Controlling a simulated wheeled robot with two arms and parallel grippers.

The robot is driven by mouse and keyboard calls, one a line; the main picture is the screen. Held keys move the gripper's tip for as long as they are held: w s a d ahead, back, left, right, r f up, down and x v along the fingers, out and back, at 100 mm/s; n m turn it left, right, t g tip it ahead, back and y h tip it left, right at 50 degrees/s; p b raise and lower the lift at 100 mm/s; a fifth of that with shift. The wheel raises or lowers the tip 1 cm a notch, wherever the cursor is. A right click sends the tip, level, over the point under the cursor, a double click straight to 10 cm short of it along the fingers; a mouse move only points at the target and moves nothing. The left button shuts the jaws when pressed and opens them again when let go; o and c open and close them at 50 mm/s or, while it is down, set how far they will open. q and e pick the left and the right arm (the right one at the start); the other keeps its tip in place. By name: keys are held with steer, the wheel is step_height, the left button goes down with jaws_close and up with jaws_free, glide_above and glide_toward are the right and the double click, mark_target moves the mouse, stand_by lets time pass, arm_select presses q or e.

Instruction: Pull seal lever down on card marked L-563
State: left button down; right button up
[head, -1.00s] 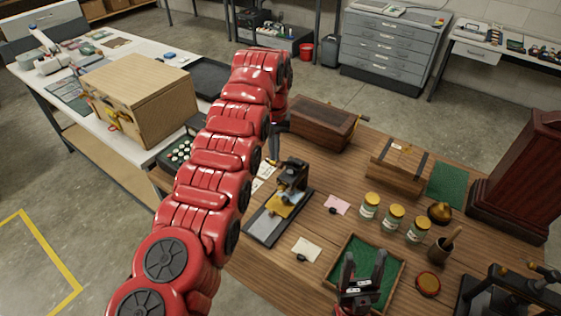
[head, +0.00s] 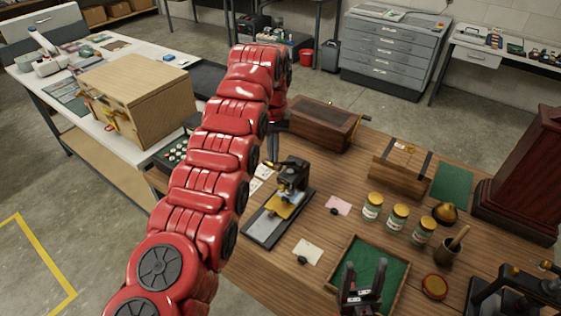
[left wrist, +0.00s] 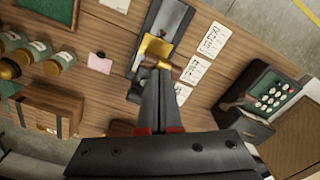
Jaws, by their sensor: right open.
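A black seal press (head: 291,176) with a brass plate stands on the wooden table; it also shows in the left wrist view (left wrist: 158,44). Its lever, with a wood-and-brass handle (left wrist: 163,65), lies at my left fingertips. My left gripper (left wrist: 158,78) looks shut, its fingers close together; whether they grip the handle is unclear. A cream card (head: 307,251), a pink card (head: 338,205) and white printed cards (left wrist: 212,40) lie around the press; I cannot read L-563. My right gripper (head: 361,279) is open and empty over the green-lined tray (head: 405,277).
Several jars (head: 397,217), a mortar (head: 446,249) and a round red-topped pot (head: 434,286) stand right of the press. A wooden box (head: 318,128) is behind it. Another press (head: 518,295) is at the lower right.

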mark_target(270, 164)
arm_select(q)
steer(key=shift+s+a+f+b, duration=0.15)
steer(key=shift+f+b, duration=0.25)
steer(key=shift+b, duration=0.85)
steer(key=shift+s+a+f+b, duration=0.1)
steer(key=shift+f+b, duration=0.25)
steer(key=shift+b, duration=0.9)
steer(key=shift+r, duration=0.1)
steer(key=b, duration=0.1)
steer(key=f+b, duration=0.1)
steer(key=shift+s+a+f+b, duration=0.2)
steer(key=shift+s+f+b, duration=0.05)
steer(key=shift+b, duration=0.1)
steer(key=shift+s+f+b, duration=0.2)
steer(key=shift+f+b, duration=0.2)
steer(key=shift+b, duration=0.2)
steer(key=shift+s+a+f+b, duration=0.15)
steer(key=shift+f+b, duration=0.35)
steer(key=shift+f, duration=0.1)
steer(key=shift+s+a+f+b, duration=0.1)
steer(key=shift+s+f+b, duration=0.05)
steer(key=shift+f+b, duration=0.35)
steer(key=shift+f, duration=0.2)
